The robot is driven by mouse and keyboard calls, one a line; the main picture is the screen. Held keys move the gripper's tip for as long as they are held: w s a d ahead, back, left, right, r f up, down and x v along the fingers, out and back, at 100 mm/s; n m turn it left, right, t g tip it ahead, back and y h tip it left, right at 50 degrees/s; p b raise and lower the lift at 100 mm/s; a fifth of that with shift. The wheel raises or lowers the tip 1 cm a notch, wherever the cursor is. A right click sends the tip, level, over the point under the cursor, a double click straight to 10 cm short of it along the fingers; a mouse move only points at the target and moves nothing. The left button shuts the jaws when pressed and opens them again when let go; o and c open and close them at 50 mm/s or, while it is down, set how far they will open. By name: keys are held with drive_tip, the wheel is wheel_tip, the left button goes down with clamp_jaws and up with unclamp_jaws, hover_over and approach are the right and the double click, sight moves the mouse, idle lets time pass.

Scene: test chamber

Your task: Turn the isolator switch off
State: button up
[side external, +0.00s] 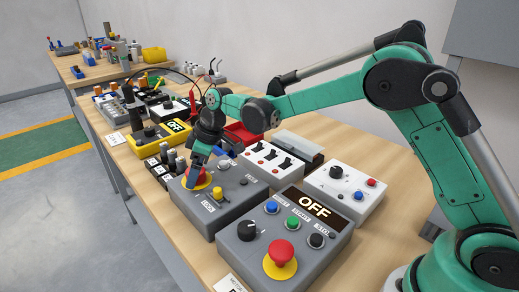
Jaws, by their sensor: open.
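A grey box (205,212) with LOCK labels stands mid-table in the side external view. On its top is a red and yellow control (203,183), which looks like the isolator switch. My gripper (196,172) is pointed down at this control, its jaws open around or just above it. The gripper hides much of the control, so I cannot tell its handle angle or whether the fingers touch it. A small yellow knob (217,193) stands beside it on the same box.
In front, a grey box has a lit OFF display (314,205), a black knob (247,230) and a red mushroom button (281,252). White switch boxes (262,158) (345,190) stand to the right. Free room is small.

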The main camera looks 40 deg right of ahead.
drive_tip(key=shift+v, duration=2.75)
drive_tip(key=shift+s+d+r, duration=0.1)
drive_tip(key=shift+s+r, duration=0.05)
drive_tip(key=s+d+r+m+t+h, duration=0.1)
drive_tip(key=s+d+m+t, duration=0.1)
drive_tip(key=s, duration=0.7)
drive_tip(key=s+d+r+m+t+h, duration=0.1)
drive_tip(key=s+d+m+t+h, duration=0.1)
drive_tip(key=s+d+m, duration=0.3)
drive_tip(key=s+m, duration=0.2)
drive_tip(key=s, duration=0.2)
drive_tip(key=shift+s+d, duration=0.25)
drive_tip(key=shift+s, duration=0.15)
